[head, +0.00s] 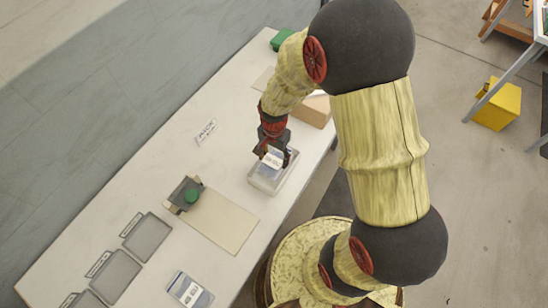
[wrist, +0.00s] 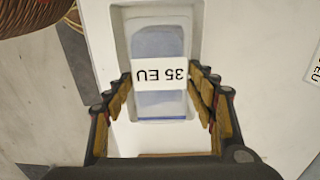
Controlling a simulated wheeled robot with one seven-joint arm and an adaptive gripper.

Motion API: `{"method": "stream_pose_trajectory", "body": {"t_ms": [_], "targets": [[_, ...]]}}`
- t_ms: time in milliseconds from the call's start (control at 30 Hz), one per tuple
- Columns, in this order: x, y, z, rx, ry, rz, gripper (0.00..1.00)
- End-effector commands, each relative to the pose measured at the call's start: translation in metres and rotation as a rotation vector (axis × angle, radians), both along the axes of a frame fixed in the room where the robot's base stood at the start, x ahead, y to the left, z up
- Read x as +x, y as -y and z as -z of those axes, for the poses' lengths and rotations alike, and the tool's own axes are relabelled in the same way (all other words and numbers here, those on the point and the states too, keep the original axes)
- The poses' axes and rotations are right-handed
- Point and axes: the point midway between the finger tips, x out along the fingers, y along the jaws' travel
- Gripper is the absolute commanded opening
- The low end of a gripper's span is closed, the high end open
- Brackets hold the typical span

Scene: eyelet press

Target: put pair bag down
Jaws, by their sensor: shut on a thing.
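The pair bag (head: 273,160) is a small bluish bag with a white label. In the wrist view the label of the bag (wrist: 160,75) reads "35 EU", upside down. My gripper (head: 272,150) is shut on the bag, with a finger on each side of it; the gripper also shows in the wrist view (wrist: 164,100). The bag is over or in a pale, shallow tray (head: 268,184) near the table's right edge. The tray's white rim (wrist: 107,35) frames the bag in the wrist view. I cannot tell whether the bag touches the tray floor.
A label card (head: 206,132) lies on the white table (head: 150,155). A press with a green knob (head: 190,195) stands on a tan board (head: 225,222). Another labelled bag (head: 188,290) lies at the front. A cardboard box (head: 316,112) is behind the tray.

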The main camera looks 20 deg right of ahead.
Motion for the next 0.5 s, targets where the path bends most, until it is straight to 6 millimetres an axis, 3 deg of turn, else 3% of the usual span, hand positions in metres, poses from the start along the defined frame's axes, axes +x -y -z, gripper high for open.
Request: {"method": "stream_pose_trajectory", "body": {"t_ms": [500], "targets": [[0.000,0.000,0.011,0.000,0.000,0.000,0.28]]}}
